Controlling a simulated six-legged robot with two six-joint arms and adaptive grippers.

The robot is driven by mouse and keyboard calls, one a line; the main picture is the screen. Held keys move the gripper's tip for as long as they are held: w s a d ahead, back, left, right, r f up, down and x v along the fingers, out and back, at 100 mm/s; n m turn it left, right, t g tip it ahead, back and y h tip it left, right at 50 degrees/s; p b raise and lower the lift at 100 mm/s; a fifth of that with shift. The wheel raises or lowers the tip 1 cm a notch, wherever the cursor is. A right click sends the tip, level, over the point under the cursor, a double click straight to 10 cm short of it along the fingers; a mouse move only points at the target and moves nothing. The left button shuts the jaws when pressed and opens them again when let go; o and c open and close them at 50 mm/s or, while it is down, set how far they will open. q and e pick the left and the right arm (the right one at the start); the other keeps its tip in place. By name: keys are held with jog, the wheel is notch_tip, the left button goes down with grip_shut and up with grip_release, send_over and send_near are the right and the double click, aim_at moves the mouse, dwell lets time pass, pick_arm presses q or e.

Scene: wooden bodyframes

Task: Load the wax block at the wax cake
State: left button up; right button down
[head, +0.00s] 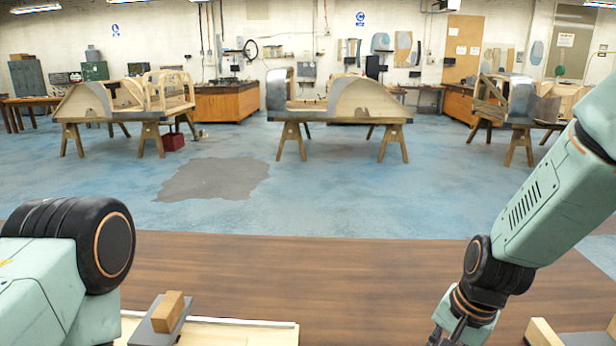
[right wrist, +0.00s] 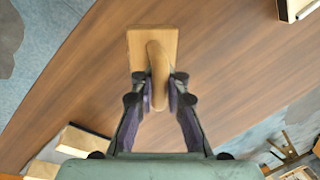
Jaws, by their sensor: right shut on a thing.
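My right gripper (right wrist: 158,88) is shut on the rounded handle of a flat, pale wooden block (right wrist: 137,48); I take this to be the wax block. It appears above the brown table. In the head view, only the top of the right gripper (head: 455,335) shows at the bottom edge, and the held block is out of frame. A tan block (head: 168,311) sits on a grey plate at the lower left; I cannot tell whether it is the wax cake. My left arm comes in at the left, but its gripper is out of view.
A pale board with a raised edge (head: 250,324) lies at the near left of the brown table (head: 350,270). Another tan wooden piece (head: 543,332) stands at the lower right. The table's middle is clear. Wooden bodyframes on trestles (head: 362,98) stand beyond, across the blue floor.

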jog(key=s+a+f+n+b, duration=0.1)
jog(key=s+f+n+b, duration=0.1)
jog(key=n, duration=0.1)
jog(key=s+a+f+n+g+b, duration=0.1)
jog(key=s+a+f+n+b, duration=0.1)
jog(key=s+n, duration=0.1)
jog(key=s+a+f+n+b, duration=0.1)
jog(key=s+f+n+b, duration=0.1)
jog(key=s, duration=0.1)
jog(key=shift+s+a+f+n+g+y, duration=0.1)
jog(key=shift+a+f+n+g+y, duration=0.1)
jog(key=shift+n+g+y, duration=0.15)
pick_arm(q)
notch_tip(320, 180, down, 7)
jog(key=shift+b, duration=0.45)
pick_arm(e)
jog(key=shift+f, duration=0.15)
pick_arm(q)
jog(key=shift+c, duration=1.4)
jog(key=shift+s+a, duration=0.1)
pick_arm(e)
jog(key=v, duration=0.2)
jog(key=a+v, duration=0.1)
jog(key=v, duration=0.2)
jog(key=shift+a, duration=0.1)
